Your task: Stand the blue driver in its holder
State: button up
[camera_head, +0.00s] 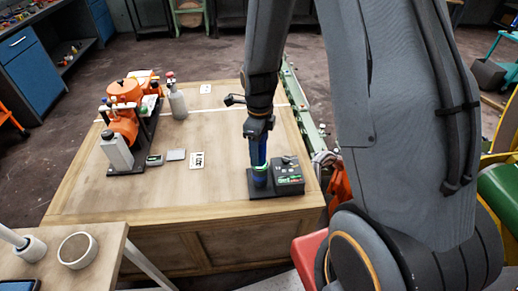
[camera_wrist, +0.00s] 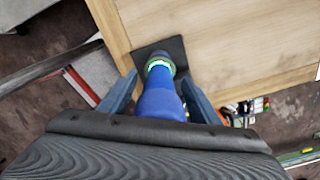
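The blue driver (camera_head: 259,152) stands about upright at the right front of the wooden table. Its lower end is in the green-ringed round holder (camera_head: 260,181) on a black base. The wrist view shows the driver (camera_wrist: 158,98) pointing down into the holder (camera_wrist: 159,66), with the green ring lit around it. My gripper (camera_head: 259,135) is directly above, and its fingers (camera_wrist: 158,96) straddle the driver's upper part. A gap shows between the left finger and the driver, so the gripper looks open. The seat inside the holder is hidden.
A black box with green lights (camera_head: 289,175) adjoins the holder. An orange machine (camera_head: 125,118) and a grey bottle (camera_head: 177,101) stand at the table's left. Small flat items, including a card (camera_head: 197,160), lie mid-table. The table's front edge is close to the holder.

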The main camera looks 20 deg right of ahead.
dwell(0.3)
jog(key=shift+r+b, duration=0.95)
jog(key=shift+r, duration=2.95)
jog(key=s+d+r+n, duration=0.4)
jog(key=s+r, duration=0.1)
jog(key=s, duration=0.2)
jog(key=s+a+n, duration=0.1)
jog(key=n, duration=0.6)
jog(key=s+a+f+n+t+b, duration=0.1)
jog(key=n, duration=0.6)
jog(key=s+a+n, duration=0.1)
jog(key=s+n, duration=0.1)
jog(key=n, duration=0.5)
jog(key=shift+s+a+f+n, duration=0.1)
jog(key=shift+a+f+n, duration=0.2)
jog(key=shift+a+f, duration=0.1)
